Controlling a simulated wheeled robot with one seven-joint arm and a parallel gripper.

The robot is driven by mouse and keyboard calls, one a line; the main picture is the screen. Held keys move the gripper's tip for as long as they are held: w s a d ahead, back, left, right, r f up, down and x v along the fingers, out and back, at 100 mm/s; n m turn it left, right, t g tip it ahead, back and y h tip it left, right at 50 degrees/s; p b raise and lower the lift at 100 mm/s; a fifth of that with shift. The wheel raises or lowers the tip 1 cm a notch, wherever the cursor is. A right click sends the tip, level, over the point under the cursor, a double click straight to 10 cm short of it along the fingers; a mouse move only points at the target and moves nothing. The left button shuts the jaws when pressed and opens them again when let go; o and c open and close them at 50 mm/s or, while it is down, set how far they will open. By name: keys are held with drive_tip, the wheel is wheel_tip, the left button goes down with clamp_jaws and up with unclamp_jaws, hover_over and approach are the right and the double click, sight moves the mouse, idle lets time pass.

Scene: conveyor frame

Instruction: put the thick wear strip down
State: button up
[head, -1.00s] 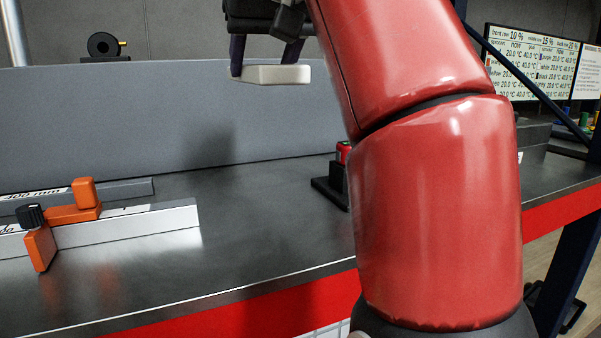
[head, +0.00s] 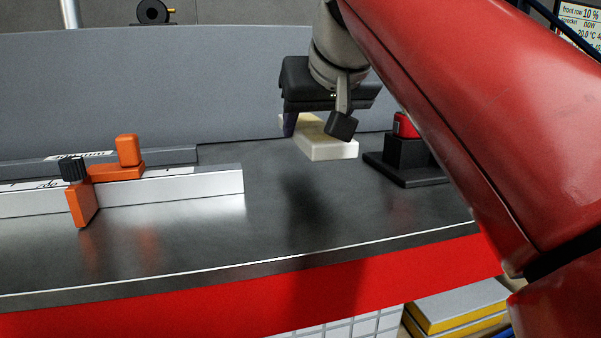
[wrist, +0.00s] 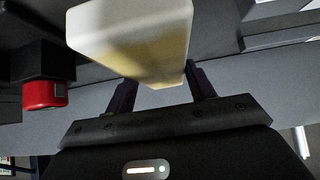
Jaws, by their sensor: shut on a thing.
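The thick wear strip (head: 330,147) is a cream-white block in the head view, held by my gripper (head: 312,124) above the dark metal bench top (head: 270,215). A shadow lies on the bench below and to the left of it. In the wrist view the strip (wrist: 125,35) extends from between the two dark fingers of my gripper (wrist: 160,92), with a yellowish tint along its side. My gripper is shut on it. The far end of the strip and one finger are partly hidden in the head view.
A black stand with a red part (head: 404,150) is close to the right of the strip; it also shows in the wrist view (wrist: 45,93). A measuring rail (head: 215,184) with an orange stop (head: 128,160) lies on the left. A grey panel (head: 150,85) stands behind. The bench's front middle is clear.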

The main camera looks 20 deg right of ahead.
drive_tip(key=shift+f+b, duration=0.6)
drive_tip(key=shift+f, duration=2.2)
drive_tip(key=shift+f, duration=0.15)
drive_tip(key=o, duration=1.1)
